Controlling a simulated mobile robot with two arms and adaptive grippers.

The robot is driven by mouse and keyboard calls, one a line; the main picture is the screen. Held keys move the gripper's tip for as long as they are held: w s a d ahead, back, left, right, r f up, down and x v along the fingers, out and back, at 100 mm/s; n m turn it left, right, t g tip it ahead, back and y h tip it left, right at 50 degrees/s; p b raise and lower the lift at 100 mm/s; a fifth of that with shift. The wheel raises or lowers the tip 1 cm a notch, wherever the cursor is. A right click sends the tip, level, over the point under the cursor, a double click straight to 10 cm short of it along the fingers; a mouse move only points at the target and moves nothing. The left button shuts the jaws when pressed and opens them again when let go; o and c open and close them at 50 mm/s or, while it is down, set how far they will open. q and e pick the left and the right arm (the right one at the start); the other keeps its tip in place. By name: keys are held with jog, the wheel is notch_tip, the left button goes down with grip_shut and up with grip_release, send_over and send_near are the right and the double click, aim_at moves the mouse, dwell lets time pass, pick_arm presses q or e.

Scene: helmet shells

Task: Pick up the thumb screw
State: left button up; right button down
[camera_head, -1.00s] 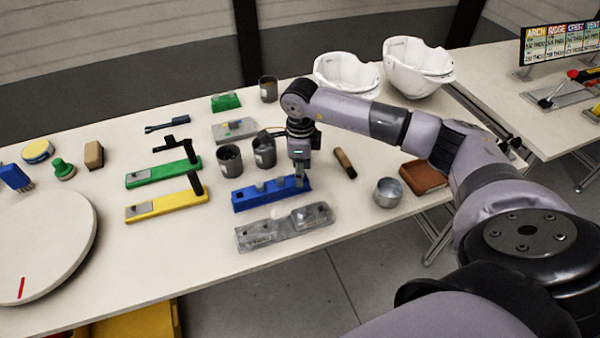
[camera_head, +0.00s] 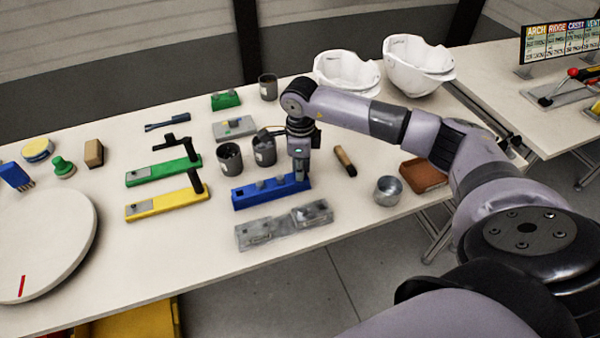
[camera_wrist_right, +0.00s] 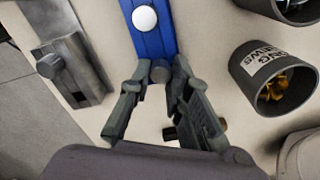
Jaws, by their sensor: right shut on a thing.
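The blue fixture block (camera_head: 248,199) lies on the table, with grey knobs on top. My right gripper (camera_head: 301,178) points down at its right end. In the right wrist view, the fingers (camera_wrist_right: 153,88) stand on either side of a dark grey round knob, the thumb screw (camera_wrist_right: 158,73), at the near end of the blue block (camera_wrist_right: 150,42). The gripper is shut on this thumb screw. The screw is hidden by the fingers in the head view. I cannot tell whether it is clear of the block. My left gripper is not in view.
A grey fixture (camera_head: 268,234) lies just in front of the blue block. Dark cups (camera_head: 230,160) stand behind it. A metal bowl (camera_head: 388,191), a brown tray (camera_head: 424,175) and a wooden-handled tool (camera_head: 345,161) are to the right. White helmet shells (camera_head: 346,73) stand at the back.

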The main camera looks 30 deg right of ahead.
jog(key=shift+r, duration=0.1)
notch_tip(320, 180, up, 20)
jog(key=b, duration=0.2)
dwell(0.3)
notch_tip(320, 180, up, 3)
jog(key=p, duration=0.3)
jog(key=shift+r, duration=0.1)
dwell(0.5)
